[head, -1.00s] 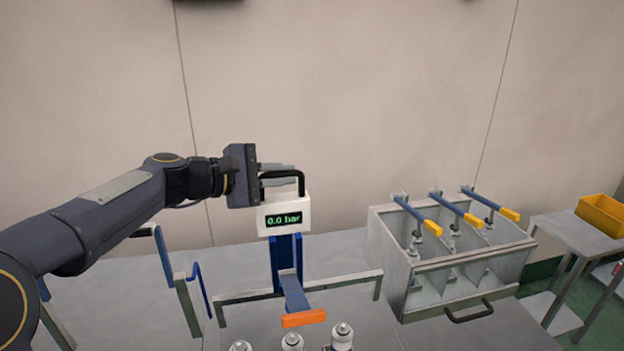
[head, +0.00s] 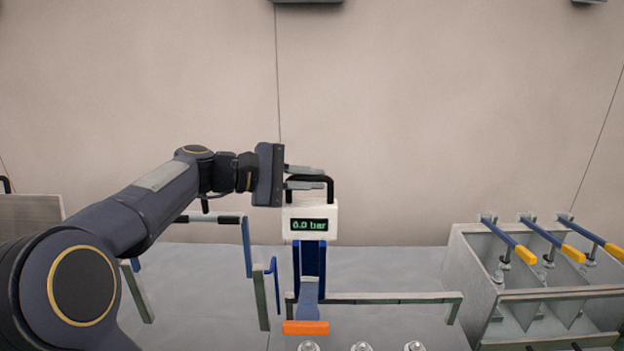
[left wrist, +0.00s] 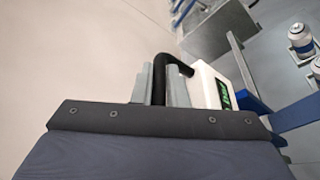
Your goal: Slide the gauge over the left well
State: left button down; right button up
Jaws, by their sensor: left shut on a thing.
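The white gauge (head: 309,224), with a black loop handle on top and a green readout, sits on a blue upright at the left end of a grey rail (head: 395,298). A blue lever with an orange grip (head: 305,327) sticks out below it, in line with the leftmost can top (head: 308,346). The wells under the cans are out of view. My left gripper (head: 305,178) is shut on the gauge's black handle. The left wrist view shows the fingers (left wrist: 163,86) around the handle, beside the gauge (left wrist: 212,88). My right gripper is not in view.
Two more can tops (head: 361,346) (head: 414,346) stand right of the first at the bottom edge. A grey box (head: 475,262) with three yellow-tipped clamp levers stands at right. A frame with blue bars (head: 246,247) is left of the gauge. Bare table lies behind the rail.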

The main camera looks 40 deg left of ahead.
pick_arm(q)
jog(key=c, duration=1.8)
grip_release()
jog(key=shift+a, duration=0.15)
jog(key=o, duration=0.3)
jog(key=shift+s+a, duration=0.15)
jog(key=shift+s, duration=0.05)
jog(key=shift+o, duration=0.2)
jog(key=b+v, duration=0.1)
jog(key=v, duration=0.6)
jog(key=shift+s+a, duration=0.15)
jog(key=shift+s, duration=0.15)
jog(key=shift+r, duration=0.1)
